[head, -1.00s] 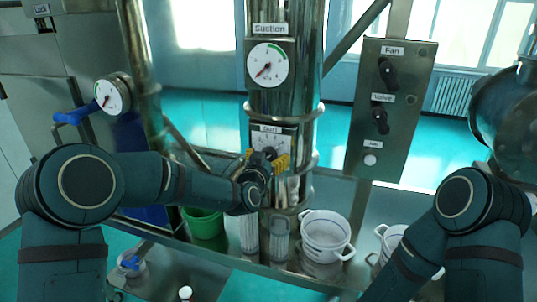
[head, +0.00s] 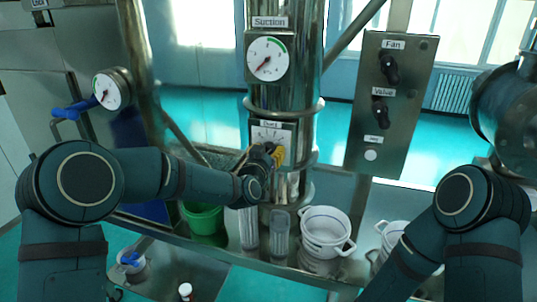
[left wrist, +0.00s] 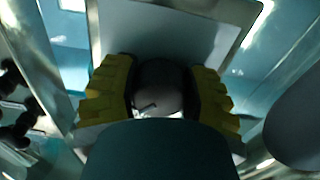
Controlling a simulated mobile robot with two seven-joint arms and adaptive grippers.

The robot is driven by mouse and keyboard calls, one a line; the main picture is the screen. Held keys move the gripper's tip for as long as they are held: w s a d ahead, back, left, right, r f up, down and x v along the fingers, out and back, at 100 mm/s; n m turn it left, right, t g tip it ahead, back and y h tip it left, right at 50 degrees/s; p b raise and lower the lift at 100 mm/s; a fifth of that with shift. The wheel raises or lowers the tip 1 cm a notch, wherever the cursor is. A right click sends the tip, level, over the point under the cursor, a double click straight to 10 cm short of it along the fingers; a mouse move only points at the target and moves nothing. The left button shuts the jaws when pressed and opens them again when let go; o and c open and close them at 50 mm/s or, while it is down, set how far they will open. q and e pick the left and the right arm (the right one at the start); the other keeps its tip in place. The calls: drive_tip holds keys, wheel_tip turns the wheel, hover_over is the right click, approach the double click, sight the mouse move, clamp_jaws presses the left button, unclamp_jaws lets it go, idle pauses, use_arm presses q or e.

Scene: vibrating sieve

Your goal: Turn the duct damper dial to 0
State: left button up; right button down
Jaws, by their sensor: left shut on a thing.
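The duct damper dial plate (head: 286,133) is a pale square panel with tick marks on the steel duct, below the suction gauge. My left gripper (head: 270,154) is at the plate and covers its lower left part. In the left wrist view its yellow fingers (left wrist: 163,95) are shut on the dark round dial knob (left wrist: 160,78), one pad on each side. The pointer and the number it stands at cannot be read. My right arm shows at the lower right, but its gripper is out of view.
The suction gauge (head: 267,59) sits above the dial. A panel with fan and valve knobs (head: 356,136) hangs to the right. White pots (head: 322,238), clear cylinders (head: 280,240) and a green bucket (head: 203,222) stand below. A blue-handled valve (head: 78,109) is at left.

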use_arm(q)
drive_tip(key=n+b, duration=0.2)
drive_tip(key=b, duration=0.1)
drive_tip(key=n+b, duration=0.1)
drive_tip(key=b, duration=0.1)
drive_tip(key=n+b, duration=0.2)
drive_tip(key=b, duration=0.1)
drive_tip(key=shift+d+f+n+b, duration=0.1)
drive_tip(key=shift+f+n+b, duration=0.2)
drive_tip(key=n+b, duration=0.6)
drive_tip(key=shift+d+r+b, duration=0.1)
drive_tip(key=shift+r+b, duration=0.05)
drive_tip(key=shift+b, duration=0.15)
drive_tip(key=n+b, duration=0.2)
drive_tip(key=n, duration=0.1)
drive_tip(key=shift+r+n, duration=0.1)
drive_tip(key=shift+n, duration=0.2)
drive_tip(key=shift+r+n+b, duration=0.15)
drive_tip(key=shift+n+b, duration=0.75)
drive_tip(key=shift+n, duration=0.1)
use_arm(e)
wheel_tip(320, 180, down, 20)
drive_tip(key=s, duration=0.1)
drive_tip(key=shift+s+a+f, duration=0.15)
drive_tip(key=shift+a+f, duration=0.05)
drive_tip(key=shift+a, duration=0.15)
use_arm(q)
drive_tip(key=o, duration=1.2)
drive_tip(key=shift+s, duration=0.1)
drive_tip(key=shift+r, duration=0.1)
